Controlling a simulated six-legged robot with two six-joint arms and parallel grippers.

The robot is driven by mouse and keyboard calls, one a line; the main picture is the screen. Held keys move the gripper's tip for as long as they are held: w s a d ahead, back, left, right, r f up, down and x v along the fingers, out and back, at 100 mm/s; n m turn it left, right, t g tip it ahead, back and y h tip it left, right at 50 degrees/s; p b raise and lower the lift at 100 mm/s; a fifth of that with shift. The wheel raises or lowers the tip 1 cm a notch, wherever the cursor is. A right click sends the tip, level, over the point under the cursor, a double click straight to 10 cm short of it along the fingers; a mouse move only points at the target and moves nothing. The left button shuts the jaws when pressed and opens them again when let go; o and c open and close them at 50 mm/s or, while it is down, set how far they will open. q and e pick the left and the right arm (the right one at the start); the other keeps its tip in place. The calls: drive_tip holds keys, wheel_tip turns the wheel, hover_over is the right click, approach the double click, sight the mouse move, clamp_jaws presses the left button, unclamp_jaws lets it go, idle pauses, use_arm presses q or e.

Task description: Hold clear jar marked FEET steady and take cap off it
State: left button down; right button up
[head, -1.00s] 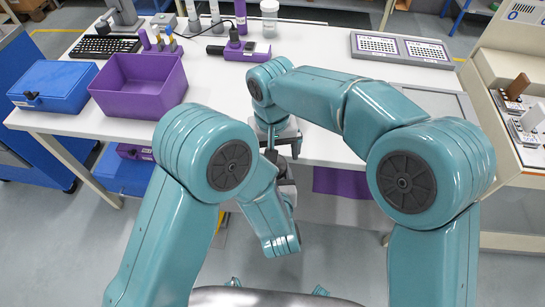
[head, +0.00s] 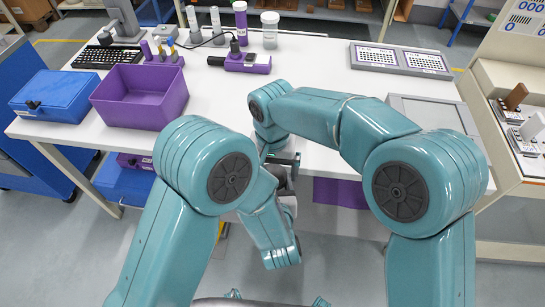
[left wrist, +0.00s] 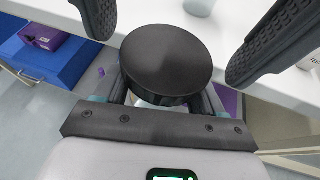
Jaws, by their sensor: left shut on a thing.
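In the left wrist view a round black cap (left wrist: 168,58) sits top-up in the middle. A pale, clear bit of the jar (left wrist: 160,100) shows under it; the rest and its FEET label are hidden. My left gripper (left wrist: 165,92) is shut on the jar below the cap. Two dark ridged fingers of my right gripper (left wrist: 166,60) stand apart on either side of the cap, with a gap on each side. In the head view my arms meet at the table's front edge, and the jar and cap cannot be made out there.
The white table (head: 330,110) has clear room at its middle. A purple bin (head: 140,112) and a blue box (head: 55,100) stand at the left. A purple tool (head: 245,62) and a white-lidded clear jar (head: 270,32) stand behind.

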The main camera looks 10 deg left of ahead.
drive_tip(key=shift+f, duration=0.5)
drive_tip(key=c, duration=1.1)
drive_tip(key=n, duration=0.3)
drive_tip(key=o, duration=1.1)
drive_tip(key=shift+o, duration=0.2)
drive_tip(key=shift+r, duration=2.25)
wheel_tip(320, 180, up, 3)
drive_tip(key=m, duration=0.2)
drive_tip(key=shift+r+m, duration=0.15)
drive_tip(key=shift+m, duration=0.25)
drive_tip(key=shift+c, duration=0.2)
wheel_tip(320, 180, down, 8)
drive_tip(key=shift+r, duration=0.1)
